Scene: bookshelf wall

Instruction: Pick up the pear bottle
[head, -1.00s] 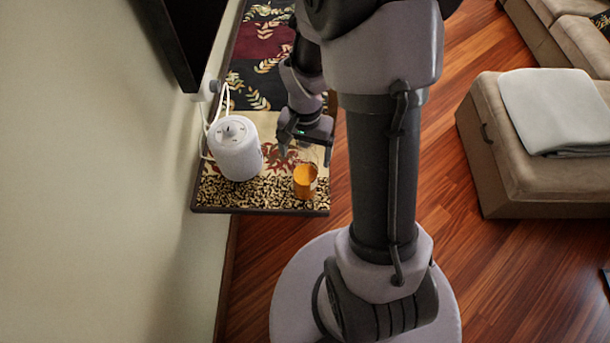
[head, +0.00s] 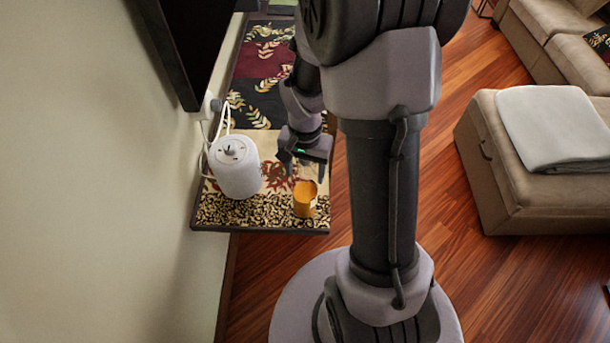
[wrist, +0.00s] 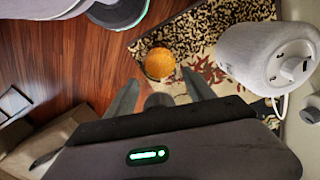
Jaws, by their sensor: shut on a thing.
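The pear bottle (head: 305,200) appears to be the small vessel with an orange lower body and a faint, clear-looking upper part. It stands upright near the front right of the patterned shelf top. In the wrist view its orange part (wrist: 160,64) shows round, just beyond and between the fingers. My gripper (head: 306,173) reaches down over it from above, with one finger on each side of the clear upper part. The gripper is shut on the bottle, though the exact contact is hard to see. The fingers (wrist: 160,97) stay spread apart in the wrist view.
A white cylindrical device (head: 235,168) with white cables stands left of the bottle, near the wall. A dark panel (head: 185,50) hangs on the wall above. The shelf's front edge (head: 262,231) is close by. A beige ottoman (head: 500,170) stands on the wooden floor at right.

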